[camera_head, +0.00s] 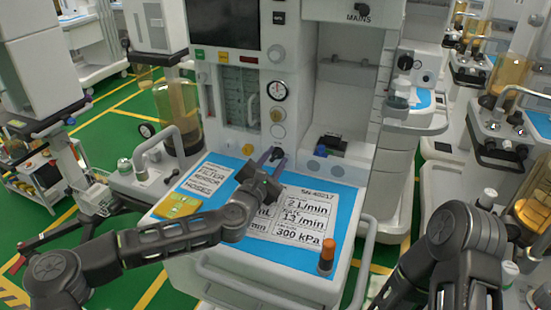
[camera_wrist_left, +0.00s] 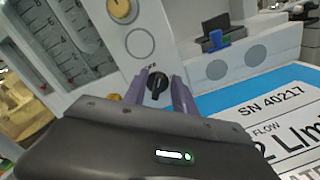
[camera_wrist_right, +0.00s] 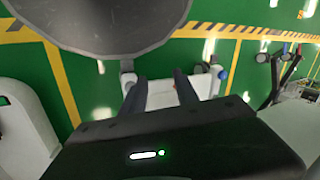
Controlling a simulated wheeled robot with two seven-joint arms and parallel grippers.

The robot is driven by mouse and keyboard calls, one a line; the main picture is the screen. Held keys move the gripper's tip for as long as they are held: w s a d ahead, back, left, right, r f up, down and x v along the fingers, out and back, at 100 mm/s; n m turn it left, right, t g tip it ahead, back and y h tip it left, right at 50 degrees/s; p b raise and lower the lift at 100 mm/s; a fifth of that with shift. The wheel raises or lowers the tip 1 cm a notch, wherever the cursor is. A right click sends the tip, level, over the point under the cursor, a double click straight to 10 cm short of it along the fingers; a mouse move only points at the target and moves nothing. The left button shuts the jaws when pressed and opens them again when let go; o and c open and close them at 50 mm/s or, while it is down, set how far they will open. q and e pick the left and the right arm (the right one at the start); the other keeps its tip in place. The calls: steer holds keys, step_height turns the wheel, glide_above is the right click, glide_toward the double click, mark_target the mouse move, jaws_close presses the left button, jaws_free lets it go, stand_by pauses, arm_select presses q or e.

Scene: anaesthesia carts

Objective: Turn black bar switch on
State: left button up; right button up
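The black bar switch (camera_wrist_left: 157,84) is a small dark knob on the white front panel of the anaesthesia cart, low below the round dials. It also shows in the head view (camera_head: 277,153). My left gripper (camera_head: 269,156) is at it, with its purple-grey fingers apart, one on each side of the knob in the left wrist view. Whether the fingers touch the knob cannot be told. My right gripper (camera_wrist_right: 161,88) is open and empty over the green floor, well away from the switch. Another black knob (camera_head: 362,9) sits by the MAINS label at the top.
A blue-and-white labelled worktop (camera_head: 340,205) lies under my left arm, with a yellow pad (camera_head: 178,205) and an orange-capped post (camera_head: 327,255). A white rail (camera_head: 265,298) runs along its front. A black-and-blue device (camera_head: 328,145) stands right of the switch. Other carts stand on both sides.

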arm_select(q)
steer(key=v, duration=0.7)
steer(key=shift+b, duration=0.35)
